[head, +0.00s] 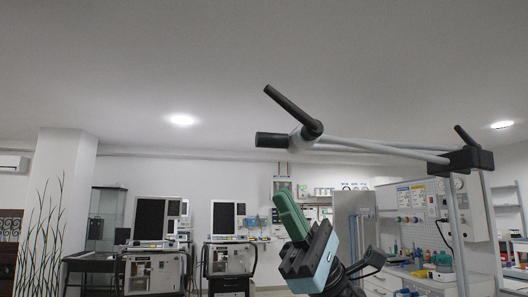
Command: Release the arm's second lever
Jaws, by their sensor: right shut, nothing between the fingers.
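A jointed grey support arm (385,149) crosses the upper right. A long black lever (287,106) sticks up and to the left from its joint at the left end. A shorter black lever (464,135) tilts up from the black joint block (468,160) at the right, on top of the upright pole. Which of the two is the second lever is not marked. My right gripper (282,200) is shut and empty, its green fingers pointing up and slightly left. It shows below the left joint, apart from both levers. My left gripper is out of view.
A black cylinder end (271,140) projects left from the left joint. The upright pole (456,235) stands at the right, before a cluttered counter and wall panel. Ventilators on carts (152,266) stand at the back left. The space around the long lever is clear.

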